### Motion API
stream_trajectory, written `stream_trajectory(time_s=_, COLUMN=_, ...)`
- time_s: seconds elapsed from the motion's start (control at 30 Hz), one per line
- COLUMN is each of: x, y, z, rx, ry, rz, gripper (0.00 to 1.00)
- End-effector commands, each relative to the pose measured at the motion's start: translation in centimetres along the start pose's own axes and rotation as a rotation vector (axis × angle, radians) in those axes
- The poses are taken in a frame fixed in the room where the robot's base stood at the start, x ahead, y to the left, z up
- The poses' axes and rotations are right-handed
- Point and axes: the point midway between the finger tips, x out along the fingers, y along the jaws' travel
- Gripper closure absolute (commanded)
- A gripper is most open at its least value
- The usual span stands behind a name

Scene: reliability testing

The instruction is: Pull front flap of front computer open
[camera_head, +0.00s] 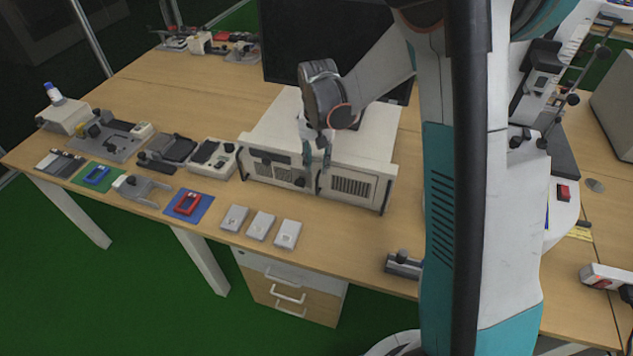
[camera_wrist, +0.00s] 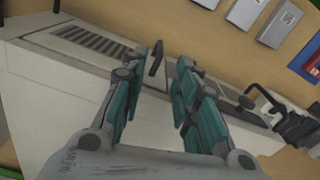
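The front computer is a white box (camera_head: 273,125) on the table, with a dark-trimmed front face showing a vent grille (camera_head: 350,186) on its right half. In the wrist view the grille (camera_wrist: 90,39) is at upper left. My gripper (camera_head: 318,163) is in front of the middle of this face, fingers pointing down. In the wrist view its two teal fingers (camera_wrist: 157,75) are apart, with a small black handle (camera_wrist: 157,58) showing in the gap between the tips. I cannot tell whether a finger touches it. The front face looks closed; the fingers hide part of it.
A dark monitor (camera_head: 290,45) stands behind the computer. Three grey boxes (camera_head: 261,226) lie in front of it. A red device on a blue mat (camera_head: 188,205) and several other devices line the table to the left. A drawer unit (camera_head: 290,290) is under the table.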

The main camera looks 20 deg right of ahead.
Motion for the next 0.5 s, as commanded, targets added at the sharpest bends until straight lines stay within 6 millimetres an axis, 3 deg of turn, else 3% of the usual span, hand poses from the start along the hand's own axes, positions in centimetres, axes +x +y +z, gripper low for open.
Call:
stream_trajectory(time_s=0.03, x=1.4, y=0.0, z=0.0, rx=0.000, ry=0.000, rz=0.000, gripper=0.72)
stream_trajectory(time_s=0.2, x=4.6, y=0.0, z=0.0, rx=0.000, ry=0.000, rz=0.000, gripper=0.72)
stream_trajectory(time_s=0.5, x=8.0, y=0.0, z=0.0, rx=0.000, ry=0.001, rz=0.000, gripper=0.72)
